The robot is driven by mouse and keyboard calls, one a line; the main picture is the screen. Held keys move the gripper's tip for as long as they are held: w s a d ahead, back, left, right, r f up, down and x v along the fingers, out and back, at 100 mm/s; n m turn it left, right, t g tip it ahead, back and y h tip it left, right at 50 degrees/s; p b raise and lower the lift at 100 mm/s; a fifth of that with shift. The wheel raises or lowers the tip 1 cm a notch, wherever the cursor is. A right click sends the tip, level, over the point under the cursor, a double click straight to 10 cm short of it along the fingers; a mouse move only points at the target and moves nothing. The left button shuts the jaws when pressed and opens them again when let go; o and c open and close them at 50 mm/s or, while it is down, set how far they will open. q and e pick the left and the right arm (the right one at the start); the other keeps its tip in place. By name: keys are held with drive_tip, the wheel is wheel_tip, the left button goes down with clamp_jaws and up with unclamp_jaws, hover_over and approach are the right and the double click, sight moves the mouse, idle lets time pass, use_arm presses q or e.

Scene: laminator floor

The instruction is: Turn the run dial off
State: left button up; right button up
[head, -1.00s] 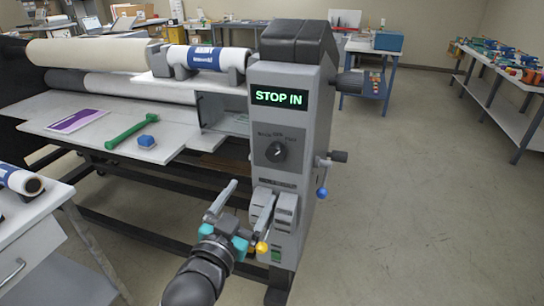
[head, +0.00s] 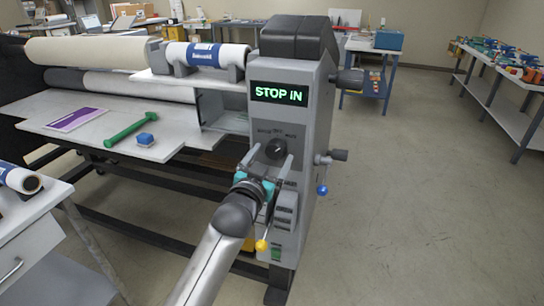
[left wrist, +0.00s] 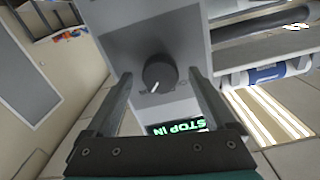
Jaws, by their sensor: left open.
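The run dial (head: 276,149) is a round black knob with a pale pointer mark on the grey front of the laminator's end cabinet (head: 318,120). It sits under a lit green "STOP IN" display (head: 279,95). My left gripper (head: 268,160) is open just in front of and below the dial. In the left wrist view the dial (left wrist: 159,74) lies between the two spread fingers (left wrist: 160,85), beyond their tips as far as I can tell. The dial's labels are too small to read. My right gripper is not in view.
Below the dial are grey rocker-like levers (head: 284,208) and a yellow-tipped lever (head: 262,244). A blue-tipped lever (head: 322,190) sticks out on the cabinet's right side. The floor at right is clear.

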use_arm(q)
drive_tip(key=shift+w+d, duration=0.15)
drive_tip(key=shift+w, duration=0.25)
drive_tip(key=shift+c, duration=0.4)
drive_tip(key=c, duration=1.3)
